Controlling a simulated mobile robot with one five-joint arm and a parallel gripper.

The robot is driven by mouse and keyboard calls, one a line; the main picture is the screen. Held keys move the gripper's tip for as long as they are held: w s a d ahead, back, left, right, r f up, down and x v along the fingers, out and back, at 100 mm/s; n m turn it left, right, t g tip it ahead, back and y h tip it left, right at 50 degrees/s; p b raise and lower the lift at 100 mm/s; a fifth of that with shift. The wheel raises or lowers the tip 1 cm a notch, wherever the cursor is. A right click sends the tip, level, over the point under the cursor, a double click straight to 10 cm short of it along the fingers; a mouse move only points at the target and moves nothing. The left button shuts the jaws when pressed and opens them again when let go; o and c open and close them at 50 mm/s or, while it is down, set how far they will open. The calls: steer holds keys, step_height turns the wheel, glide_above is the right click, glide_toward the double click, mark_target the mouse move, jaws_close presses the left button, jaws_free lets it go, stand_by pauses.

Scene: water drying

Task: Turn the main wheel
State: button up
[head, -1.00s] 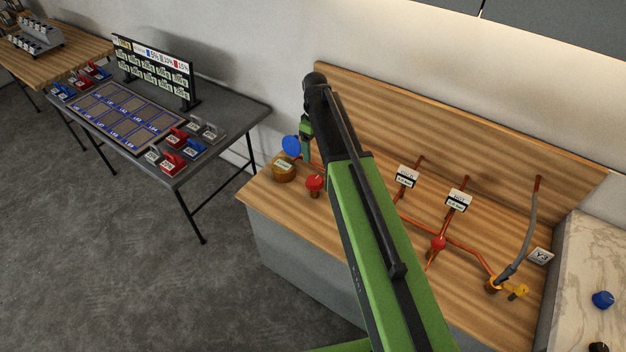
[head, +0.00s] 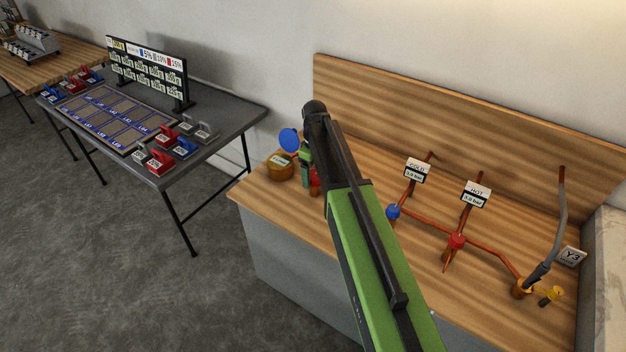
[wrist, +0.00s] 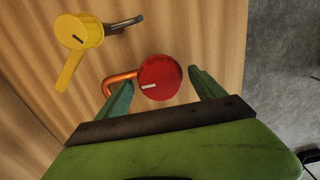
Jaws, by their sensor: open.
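In the wrist view a round red wheel (wrist: 160,77) with a white mark sits on a short copper pipe (wrist: 118,80). My gripper (wrist: 162,78) is open, its green fingers on either side of the wheel; the left finger is very close, and I cannot tell whether it touches. In the head view the red wheel (head: 315,182) is mostly hidden behind my arm, beside my gripper (head: 305,172). No label in view names the main wheel. A yellow lever handle (wrist: 80,38) stands to the upper left in the wrist view.
A blue disc (head: 289,140) and a labelled amber pot (head: 281,167) are by my gripper. A grey table (head: 235,115) stands left.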

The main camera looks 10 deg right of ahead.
steer(key=shift+r, duration=0.1)
steer(key=c, duration=1.3)
steer(key=shift+a, duration=0.2)
steer(key=shift+c, duration=0.4)
steer(key=shift+d, duration=0.1)
steer(key=shift+m, duration=0.3)
